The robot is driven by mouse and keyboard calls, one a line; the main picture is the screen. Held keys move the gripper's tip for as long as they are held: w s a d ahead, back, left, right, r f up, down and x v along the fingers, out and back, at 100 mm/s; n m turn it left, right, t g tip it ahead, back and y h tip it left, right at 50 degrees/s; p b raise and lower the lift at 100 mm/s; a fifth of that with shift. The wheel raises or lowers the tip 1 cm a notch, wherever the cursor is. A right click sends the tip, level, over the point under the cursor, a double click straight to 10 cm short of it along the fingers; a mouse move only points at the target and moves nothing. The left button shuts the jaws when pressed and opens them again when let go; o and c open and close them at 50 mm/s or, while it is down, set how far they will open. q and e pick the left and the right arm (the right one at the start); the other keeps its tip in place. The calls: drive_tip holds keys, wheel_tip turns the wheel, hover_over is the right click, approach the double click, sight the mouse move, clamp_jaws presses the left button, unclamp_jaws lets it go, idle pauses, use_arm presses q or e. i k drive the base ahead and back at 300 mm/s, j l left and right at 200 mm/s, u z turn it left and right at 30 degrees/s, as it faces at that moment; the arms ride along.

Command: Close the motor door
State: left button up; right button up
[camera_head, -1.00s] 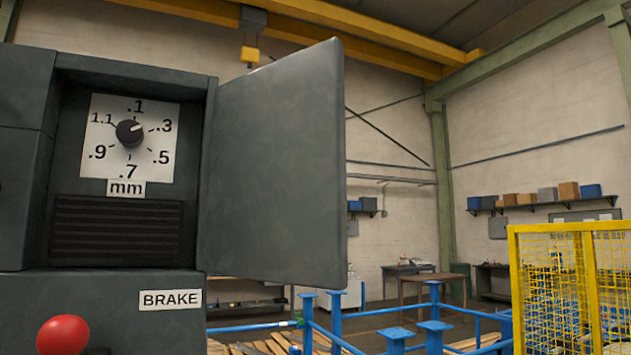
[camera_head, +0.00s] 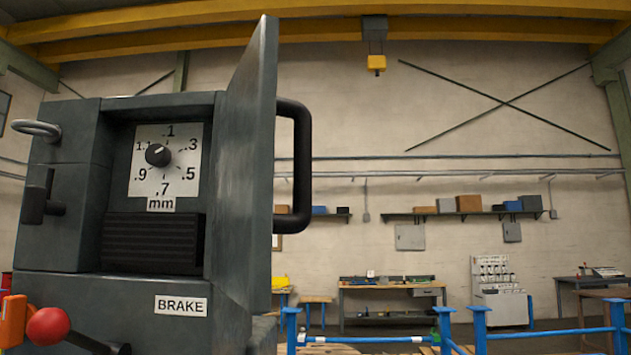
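The motor door (camera_head: 249,165) is a dark grey panel hinged at the right side of the motor housing's opening. It stands open, swung out toward me, and I see it at a steep angle. Its black handle (camera_head: 302,165) is on the outer face, to the right. The grey motor housing (camera_head: 60,230) shows a recess with a mm dial (camera_head: 158,155) and a black ribbed vent (camera_head: 150,243). Neither of my grippers is in view.
A red ball knob (camera_head: 48,327) on a lever and an orange part (camera_head: 12,322) are at the lower left. A BRAKE label (camera_head: 181,305) is below the recess. Blue railing posts (camera_head: 445,325) stand at the lower right. The space right of the handle looks clear.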

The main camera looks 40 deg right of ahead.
sight(245, 223)
drive_tip(key=k+l, duration=0.2)
drive_tip(key=l, duration=0.2)
drive_tip(key=k+l, duration=0.45)
drive_tip(key=l, duration=0.3)
